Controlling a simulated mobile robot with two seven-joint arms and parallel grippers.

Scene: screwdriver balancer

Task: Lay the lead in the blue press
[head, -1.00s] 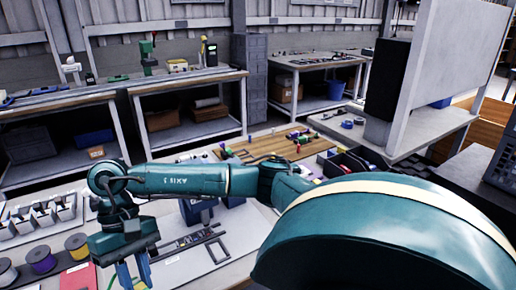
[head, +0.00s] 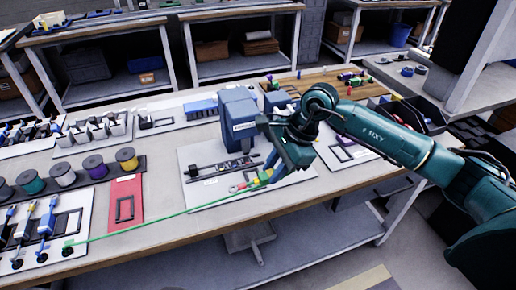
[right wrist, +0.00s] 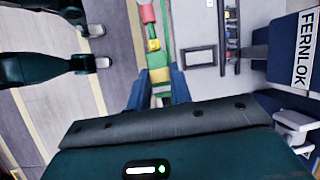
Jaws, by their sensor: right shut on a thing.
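The green lead (head: 150,223) runs from a black round holder at the front left of the table to my right gripper (head: 264,179). Its red and yellow end (head: 238,188) lies just left of the fingers. My left gripper is not in view.
A dark slotted rail (head: 222,169) lies on the board before the press. A red card (head: 125,200) and several wire spools (head: 93,166) are to the left. Small upright leads stand at the front left. Black bins (head: 425,112) are at the right.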

